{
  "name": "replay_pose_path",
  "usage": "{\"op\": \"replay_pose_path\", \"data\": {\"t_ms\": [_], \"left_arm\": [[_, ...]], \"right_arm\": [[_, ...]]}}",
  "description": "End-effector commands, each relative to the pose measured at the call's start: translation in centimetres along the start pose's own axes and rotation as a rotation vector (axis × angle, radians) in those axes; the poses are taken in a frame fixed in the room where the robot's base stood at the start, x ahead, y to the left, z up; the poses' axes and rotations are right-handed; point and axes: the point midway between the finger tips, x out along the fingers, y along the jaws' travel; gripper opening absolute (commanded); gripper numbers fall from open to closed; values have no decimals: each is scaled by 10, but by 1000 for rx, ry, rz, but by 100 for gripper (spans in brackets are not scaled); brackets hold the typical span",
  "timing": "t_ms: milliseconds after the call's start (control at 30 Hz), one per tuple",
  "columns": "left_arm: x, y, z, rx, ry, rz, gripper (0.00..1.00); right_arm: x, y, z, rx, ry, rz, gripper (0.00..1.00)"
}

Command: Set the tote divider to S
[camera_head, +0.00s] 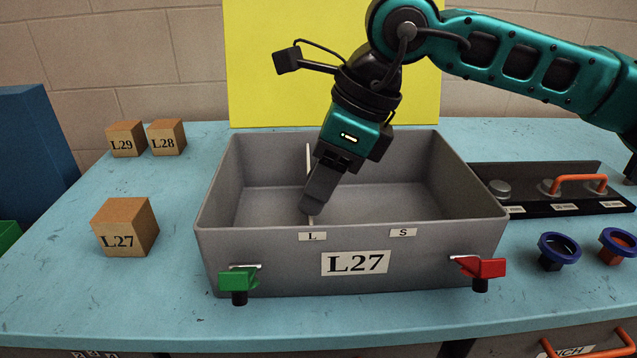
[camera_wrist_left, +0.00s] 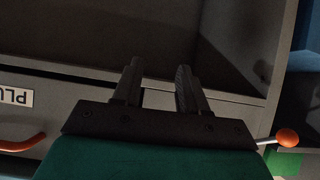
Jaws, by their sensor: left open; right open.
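The grey tote (camera_head: 450,235) labelled L27 stands on the blue bench. Its divider (camera_head: 308,160) shows edge-on as a thin pale upright strip in line with the L label (camera_head: 312,237). The S label (camera_head: 403,233) is further right on the front rim. My right gripper (camera_head: 318,200) reaches down into the tote at the divider and hides its middle. Its jaws are open, but I cannot tell whether they straddle or touch the divider. My left gripper (camera_wrist_left: 160,72) is open and empty in the left wrist view; it is not in the head view.
Cardboard boxes L27 (camera_head: 124,227), L29 (camera_head: 126,139) and L28 (camera_head: 167,137) stand left of the tote. A green clip (camera_head: 238,281) and a red clip (camera_head: 482,268) are on its front. A dark tray (camera_head: 540,208) and blue-rimmed caps (camera_head: 559,250) lie to the right.

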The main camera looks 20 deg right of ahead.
Motion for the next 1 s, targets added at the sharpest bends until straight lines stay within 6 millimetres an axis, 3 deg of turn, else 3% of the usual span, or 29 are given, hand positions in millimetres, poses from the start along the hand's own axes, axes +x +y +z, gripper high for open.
{"op": "replay_pose_path", "data": {"t_ms": [300, 733, 1000], "left_arm": [[1, 0, -3, 1, 6, 1, 42], [0, 1, 0, -1, -1, 1, 42], [-2, 2, 3, -5, -7, 2, 42]], "right_arm": [[3, 0, 0, 0, 0, 0, 42], [3, 0, 0, 0, 0, 0, 2], [3, 0, 0, 0, 0, 0, 0]]}}
